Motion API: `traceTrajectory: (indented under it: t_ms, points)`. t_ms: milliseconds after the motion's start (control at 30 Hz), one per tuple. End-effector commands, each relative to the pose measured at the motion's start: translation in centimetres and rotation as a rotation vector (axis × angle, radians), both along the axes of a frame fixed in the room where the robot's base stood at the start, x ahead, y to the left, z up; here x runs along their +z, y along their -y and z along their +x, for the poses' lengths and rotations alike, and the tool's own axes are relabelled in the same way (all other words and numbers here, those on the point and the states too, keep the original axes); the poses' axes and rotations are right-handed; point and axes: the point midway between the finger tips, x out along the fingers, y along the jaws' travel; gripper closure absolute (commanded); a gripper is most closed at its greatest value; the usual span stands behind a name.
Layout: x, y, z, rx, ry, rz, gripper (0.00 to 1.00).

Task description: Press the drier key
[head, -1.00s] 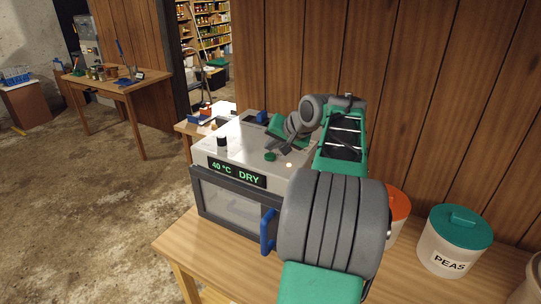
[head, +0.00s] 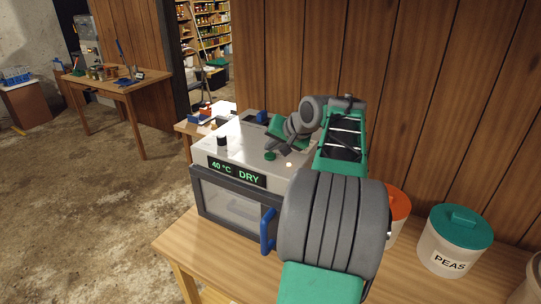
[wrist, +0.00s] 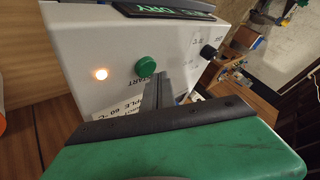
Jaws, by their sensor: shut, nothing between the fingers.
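The drier (head: 228,147) is a pale box on the wooden table, with a dark front door and a lit display (head: 237,173) reading 40 °C DRY. Its key is a round green button (head: 270,156) on the top face, marked START in the wrist view (wrist: 146,67). My gripper (head: 272,149) is shut and empty, low over the top face behind the key. In the wrist view its fingertips (wrist: 162,76) are close beside the key; I cannot tell whether they touch the drier. A small lamp (wrist: 100,73) glows beside the key, also in the head view (head: 289,164).
A black knob (head: 222,140) stands on the drier's top. A blue door handle (head: 267,231) sticks out in front. An orange-lidded tub (head: 398,205) and a green-lidded PEAS tub (head: 450,245) stand to the right. A wood-panelled wall (head: 420,90) is behind.

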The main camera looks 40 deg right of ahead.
Motion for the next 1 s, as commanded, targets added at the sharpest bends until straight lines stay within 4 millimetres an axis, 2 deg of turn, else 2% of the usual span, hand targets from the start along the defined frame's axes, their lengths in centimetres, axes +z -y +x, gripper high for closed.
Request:
traceTrajectory:
  t_ms: [1000]
  points:
    - [-1.15,0.00,-0.03,-0.001,0.000,0.001,1.00]
